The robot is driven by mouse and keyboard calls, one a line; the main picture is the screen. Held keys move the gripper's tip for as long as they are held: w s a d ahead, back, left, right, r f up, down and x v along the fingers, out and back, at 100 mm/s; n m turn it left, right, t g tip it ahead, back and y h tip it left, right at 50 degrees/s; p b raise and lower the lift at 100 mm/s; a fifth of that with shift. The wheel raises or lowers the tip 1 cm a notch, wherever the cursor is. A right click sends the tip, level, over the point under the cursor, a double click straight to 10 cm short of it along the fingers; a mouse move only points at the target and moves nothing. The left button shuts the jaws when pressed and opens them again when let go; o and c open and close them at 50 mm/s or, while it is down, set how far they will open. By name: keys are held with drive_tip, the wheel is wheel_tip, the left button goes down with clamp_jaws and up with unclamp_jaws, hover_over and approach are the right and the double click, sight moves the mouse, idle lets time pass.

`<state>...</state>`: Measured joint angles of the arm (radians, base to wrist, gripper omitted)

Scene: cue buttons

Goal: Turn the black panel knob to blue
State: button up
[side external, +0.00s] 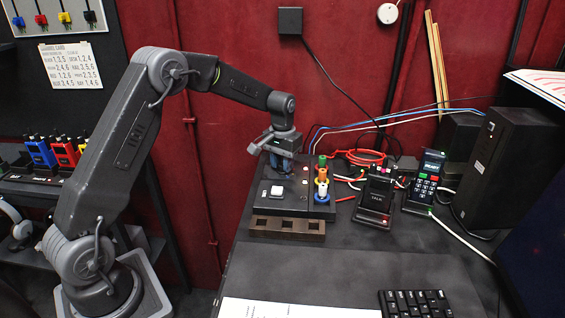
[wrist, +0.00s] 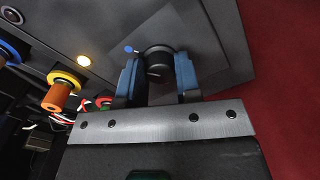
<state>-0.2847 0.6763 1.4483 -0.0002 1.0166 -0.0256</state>
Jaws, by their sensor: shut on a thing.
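The black knob (wrist: 158,60) sits on the dark panel (wrist: 205,35) in the wrist view. My gripper (wrist: 156,68) has its two blue fingers on either side of the knob and is shut on it. A small blue mark (wrist: 128,48) shows just to the upper left of the knob; I cannot tell exactly where the knob's pointer lies. In the side external view my gripper (side external: 279,166) reaches down to the back left of the panel (side external: 262,208), and the knob is hidden behind it.
A white button (side external: 277,191) is at the panel's front. Beyond are a black handheld device (side external: 375,195), a keypad terminal (side external: 427,180) and loose cables. A lit round lamp (wrist: 84,60) is near the rings.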

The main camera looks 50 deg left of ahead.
sight(282, 164)
drive_tip(key=shift+m, duration=0.6)
drive_tip(key=o, duration=0.9)
drive_tip(key=shift+o, duration=0.2)
wheel_tip(282, 164, up, 14)
drive_tip(key=shift+f, duration=0.1)
